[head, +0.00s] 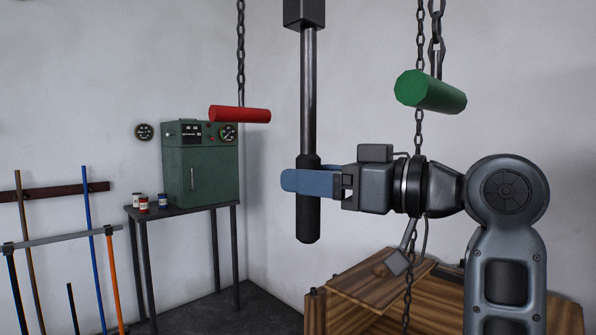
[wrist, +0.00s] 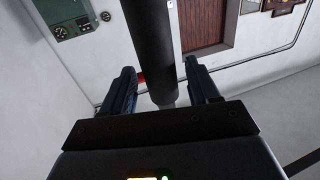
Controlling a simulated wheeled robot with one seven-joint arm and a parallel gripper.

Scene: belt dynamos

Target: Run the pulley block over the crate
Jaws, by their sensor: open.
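A vertical steel rod (head: 308,90) hangs from a dark box (head: 304,12) at the top of the head view and ends in a black grip (head: 308,220). My gripper (head: 290,181) is at this grip, its blue fingers level across it. In the wrist view the black grip (wrist: 152,45) runs between the two open fingers, with a gap seen on each side. A wooden crate (head: 350,312) stands at the lower right, partly behind my arm. A red handle (head: 240,114) and a green handle (head: 430,92) hang by chains. No pulley block is clearly seen.
A green cabinet (head: 200,165) and small jars (head: 143,204) stand on a dark table (head: 185,210) at left. A rack with coloured poles (head: 93,230) is at far left. A chain (head: 419,130) hangs close to my wrist, down past the crate.

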